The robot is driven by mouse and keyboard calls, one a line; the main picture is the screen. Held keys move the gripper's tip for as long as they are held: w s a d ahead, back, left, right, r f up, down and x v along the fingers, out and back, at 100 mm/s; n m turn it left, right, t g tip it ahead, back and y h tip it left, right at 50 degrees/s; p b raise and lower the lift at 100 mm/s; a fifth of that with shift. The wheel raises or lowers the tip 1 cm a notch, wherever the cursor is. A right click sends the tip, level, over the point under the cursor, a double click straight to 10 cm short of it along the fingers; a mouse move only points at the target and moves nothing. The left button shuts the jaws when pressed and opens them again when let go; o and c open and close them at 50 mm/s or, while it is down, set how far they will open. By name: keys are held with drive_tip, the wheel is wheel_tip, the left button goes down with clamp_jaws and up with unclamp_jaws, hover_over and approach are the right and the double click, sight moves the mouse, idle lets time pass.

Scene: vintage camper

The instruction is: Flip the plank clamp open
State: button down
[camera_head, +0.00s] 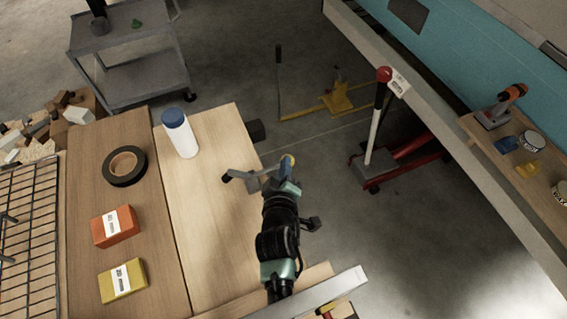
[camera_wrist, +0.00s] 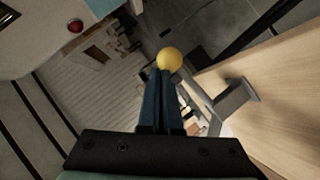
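The plank clamp (camera_head: 243,175) is a grey metal piece at the right edge of the light plank (camera_head: 212,190), with a dark tip over the wood. Its yellow ball knob (camera_head: 290,160) sticks out past the edge, over the floor. In the wrist view the yellow knob (camera_wrist: 170,60) is at my fingertips, and a grey clamp bar (camera_wrist: 234,98) lies to the right by the plank. My gripper (camera_head: 286,179) is beside the clamp, its dark blue fingers (camera_wrist: 161,76) close together. I cannot tell whether they touch the knob. My gripper partly hides the clamp in the head view.
A white bottle with a blue cap (camera_head: 181,133), a black tape roll (camera_head: 125,166), an orange box (camera_head: 116,226) and a yellow box (camera_head: 122,280) stand on the bench. A red floor jack (camera_head: 400,155) stands to the right. Open floor lies right of the plank.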

drive_tip(key=v, duration=0.7)
drive_tip(key=shift+s, duration=0.15)
drive_tip(key=shift+a+r, duration=0.1)
idle(0.3)
